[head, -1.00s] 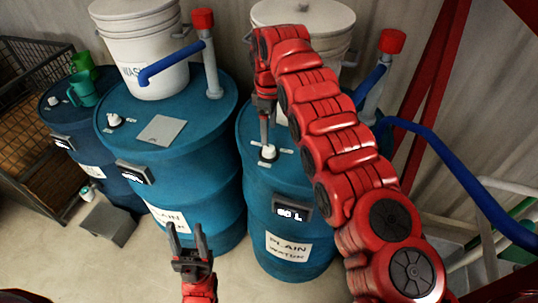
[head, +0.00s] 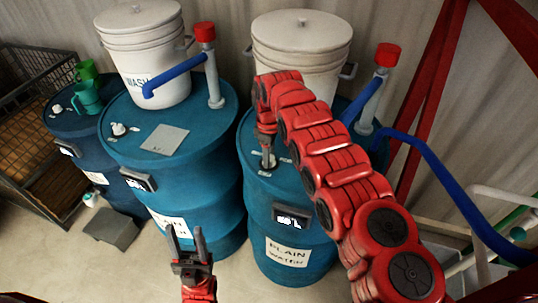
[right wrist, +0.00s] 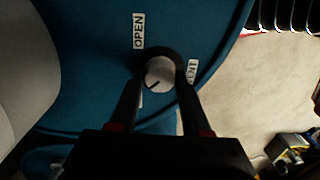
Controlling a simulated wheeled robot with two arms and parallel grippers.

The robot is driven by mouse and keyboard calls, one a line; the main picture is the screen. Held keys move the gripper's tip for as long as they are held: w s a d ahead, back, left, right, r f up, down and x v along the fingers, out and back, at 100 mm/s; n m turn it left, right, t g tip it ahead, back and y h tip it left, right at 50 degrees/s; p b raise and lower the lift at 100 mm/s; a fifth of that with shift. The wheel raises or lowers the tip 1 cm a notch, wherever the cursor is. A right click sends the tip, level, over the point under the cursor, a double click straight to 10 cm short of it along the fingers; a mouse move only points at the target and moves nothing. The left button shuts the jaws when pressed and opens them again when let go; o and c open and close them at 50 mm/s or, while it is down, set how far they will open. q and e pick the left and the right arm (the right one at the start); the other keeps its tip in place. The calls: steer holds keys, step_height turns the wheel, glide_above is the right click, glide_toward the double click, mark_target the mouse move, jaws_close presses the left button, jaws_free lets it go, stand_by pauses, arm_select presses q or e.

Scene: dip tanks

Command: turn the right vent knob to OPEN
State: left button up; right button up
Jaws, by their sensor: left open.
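The right vent knob (right wrist: 159,75) is a small pale round knob on top of the right blue drum (head: 290,225), marked PLAIN WATER. In the right wrist view its dark pointer line slants to the lower left, away from the OPEN label (right wrist: 139,30). A VENT label (right wrist: 192,71) lies to the knob's right. My right gripper (head: 268,158) points down at the knob, with its dark fingers (right wrist: 160,80) against both sides of it; in the head view it mostly hides the knob. My left gripper (head: 188,245) is open and empty in front of the drums.
A white bucket (head: 300,45) and a red-capped pipe (head: 375,95) stand behind my right arm. The middle drum (head: 190,185) carries a WASH bucket (head: 150,70) and a grey plate (head: 165,139). A blue hose (head: 440,180) runs at the right.

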jaws_close()
